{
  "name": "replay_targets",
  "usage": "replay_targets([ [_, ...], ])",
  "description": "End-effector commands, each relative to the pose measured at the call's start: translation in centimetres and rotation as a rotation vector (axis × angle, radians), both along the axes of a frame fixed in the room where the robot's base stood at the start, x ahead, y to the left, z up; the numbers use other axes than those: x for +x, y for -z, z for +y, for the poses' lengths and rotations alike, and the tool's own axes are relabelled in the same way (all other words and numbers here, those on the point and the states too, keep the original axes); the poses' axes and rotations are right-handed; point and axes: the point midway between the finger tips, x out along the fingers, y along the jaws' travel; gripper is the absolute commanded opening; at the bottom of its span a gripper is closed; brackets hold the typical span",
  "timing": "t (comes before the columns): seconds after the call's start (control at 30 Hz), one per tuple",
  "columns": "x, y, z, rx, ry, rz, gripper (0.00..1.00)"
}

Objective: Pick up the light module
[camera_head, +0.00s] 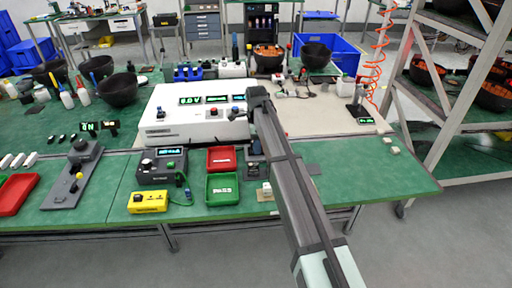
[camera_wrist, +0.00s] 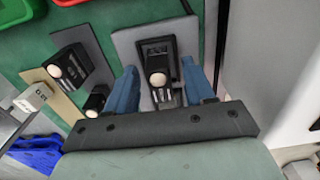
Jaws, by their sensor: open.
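In the wrist view, a small black module with a round pale dome (camera_wrist: 157,79), apparently the light module, sits upright on a grey plate (camera_wrist: 126,42). My gripper (camera_wrist: 158,68) is open, with one blue finger on each side of this module. I see no clear contact; a narrow gap seems to show on both sides. In the head view my arm reaches over the bench to the right of the red and green trays, and it hides most of this spot.
Two similar dark blocks with pale domes (camera_wrist: 75,70) (camera_wrist: 95,102) stand to the left in the wrist view. A red tray (camera_head: 221,158) and a green tray (camera_head: 222,190) lie left of my arm. A white instrument (camera_head: 195,115) stands behind. The bench's front edge is close.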

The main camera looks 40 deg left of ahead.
Motion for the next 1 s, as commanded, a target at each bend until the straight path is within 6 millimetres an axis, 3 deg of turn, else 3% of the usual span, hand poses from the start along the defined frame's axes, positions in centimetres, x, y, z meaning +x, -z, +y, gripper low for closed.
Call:
replay_targets([
  [0.13, 0.01, -0.03, 0.01, 0.000, 0.000, 0.000, 0.51],
  [0.67, 0.00, -0.04, 0.00, 0.000, 0.000, 0.000, 0.01],
  [1.0, 0.01, -0.48, 0.03, 0.000, 0.000, 0.000, 0.00],
])
